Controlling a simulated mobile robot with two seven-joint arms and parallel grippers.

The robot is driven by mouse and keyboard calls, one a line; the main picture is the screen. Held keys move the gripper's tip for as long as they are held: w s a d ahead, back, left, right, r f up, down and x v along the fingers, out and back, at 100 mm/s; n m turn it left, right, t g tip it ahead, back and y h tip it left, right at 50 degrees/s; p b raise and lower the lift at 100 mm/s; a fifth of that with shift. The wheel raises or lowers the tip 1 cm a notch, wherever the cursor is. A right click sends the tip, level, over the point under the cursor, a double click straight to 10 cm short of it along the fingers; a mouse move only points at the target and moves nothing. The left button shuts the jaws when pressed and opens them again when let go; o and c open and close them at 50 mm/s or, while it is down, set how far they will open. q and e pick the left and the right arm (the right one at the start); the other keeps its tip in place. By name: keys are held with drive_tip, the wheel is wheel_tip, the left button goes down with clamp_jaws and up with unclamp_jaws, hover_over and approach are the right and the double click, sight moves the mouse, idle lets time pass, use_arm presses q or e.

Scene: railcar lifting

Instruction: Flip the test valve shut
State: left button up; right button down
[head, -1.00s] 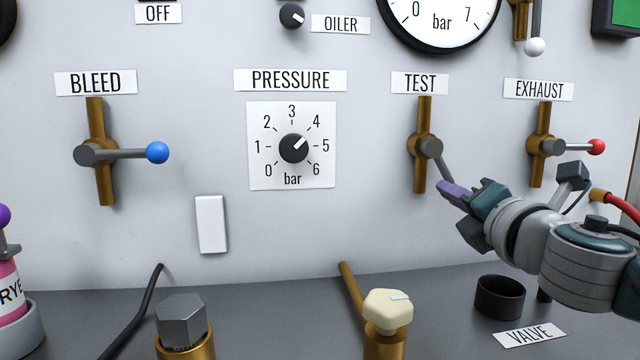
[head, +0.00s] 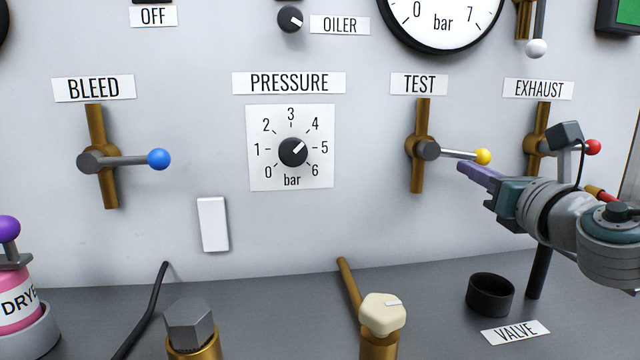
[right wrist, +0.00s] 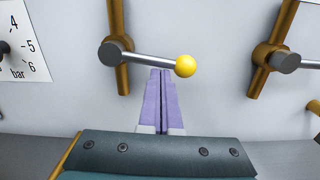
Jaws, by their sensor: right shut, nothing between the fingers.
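The test valve (head: 421,150) is a brass pipe on the panel under the TEST label. Its grey lever points right, nearly horizontal, and ends in a yellow ball (head: 483,157). The ball also shows in the right wrist view (right wrist: 186,66). My right gripper (head: 463,168) is shut and empty, its purple fingertips just below the lever near the ball. In the right wrist view the shut fingers (right wrist: 161,74) reach up to the lever's underside; I cannot tell whether they touch it. My left gripper is out of view.
The exhaust valve (head: 537,140) with its red ball stands to the right, partly behind my right arm. The bleed valve (head: 95,160) and pressure dial (head: 293,152) are at left. A black cup (head: 490,296) stands on the ledge below. The panel between dial and test valve is clear.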

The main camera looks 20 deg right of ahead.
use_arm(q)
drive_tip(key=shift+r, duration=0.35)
use_arm(e)
drive_tip(key=shift+d+r+n, duration=0.1)
drive_tip(key=shift+r+n, duration=0.25)
drive_tip(key=shift+n, duration=0.15)
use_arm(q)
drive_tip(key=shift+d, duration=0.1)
